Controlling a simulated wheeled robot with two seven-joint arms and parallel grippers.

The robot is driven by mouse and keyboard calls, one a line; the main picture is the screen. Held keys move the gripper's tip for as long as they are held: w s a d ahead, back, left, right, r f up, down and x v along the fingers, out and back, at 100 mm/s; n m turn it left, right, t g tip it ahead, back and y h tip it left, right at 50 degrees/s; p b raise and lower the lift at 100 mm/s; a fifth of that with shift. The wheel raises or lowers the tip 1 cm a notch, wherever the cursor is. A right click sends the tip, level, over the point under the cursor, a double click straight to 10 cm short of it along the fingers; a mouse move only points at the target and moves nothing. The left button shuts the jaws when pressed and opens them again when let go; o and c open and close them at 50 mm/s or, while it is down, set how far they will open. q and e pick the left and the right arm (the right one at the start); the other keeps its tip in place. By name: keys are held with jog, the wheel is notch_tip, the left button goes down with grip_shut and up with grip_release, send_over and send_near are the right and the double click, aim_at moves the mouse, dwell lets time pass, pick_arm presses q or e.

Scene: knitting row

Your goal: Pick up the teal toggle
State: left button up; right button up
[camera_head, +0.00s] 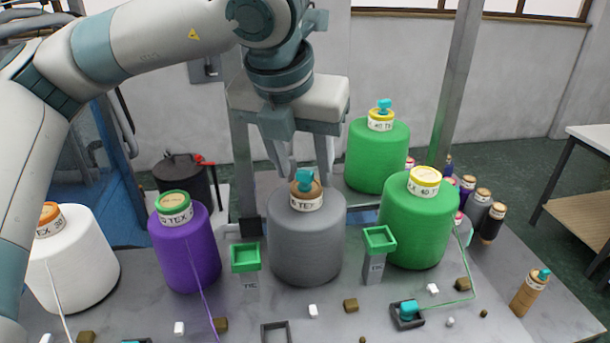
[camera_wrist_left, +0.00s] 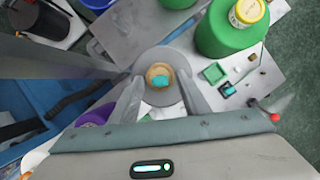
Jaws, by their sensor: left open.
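A teal toggle (camera_head: 304,180) stands on the brown top of the grey yarn cone (camera_head: 305,245). In the left wrist view the toggle (camera_wrist_left: 158,81) lies between the two finger lines. My left gripper (camera_head: 301,172) is open and points down over the grey cone, with its fingers around the height of the toggle. Contact with the toggle cannot be told. Similar teal pieces are on the rear green cone (camera_head: 384,105), in a small dark tray (camera_head: 408,309) and on a brown spool (camera_head: 542,274). My right gripper is not in view.
A purple cone (camera_head: 185,250) and a white cone (camera_head: 75,265) stand to the left. A front green cone (camera_head: 415,225) stands close on the right. Green-topped posts (camera_head: 245,258) (camera_head: 379,240) flank the grey cone. Small blocks lie along the table front.

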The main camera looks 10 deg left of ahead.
aim_at(311, 175)
pick_arm(q)
jog(key=c, duration=0.9)
jog(key=shift+r, duration=0.1)
jog(key=shift+r+b, duration=0.5)
jog(key=shift+b, duration=0.1)
jog(key=r+b, duration=0.1)
jog(key=d+r+b, duration=0.1)
jog(key=r, duration=0.1)
jog(key=shift+d+r, duration=0.1)
jog(key=shift+w+d+r+b, duration=0.1)
jog(key=shift+d+r+b, duration=0.8)
jog(key=shift+d, duration=0.85)
jog(key=shift+w+d+r+b, duration=0.1)
jog(key=shift+d+r+b, duration=0.35)
jog(key=shift+d+r, duration=1.1)
jog(key=shift+d+r+b, duration=0.7)
jog(key=shift+d+r, duration=0.15)
jog(key=shift+d, duration=1.15)
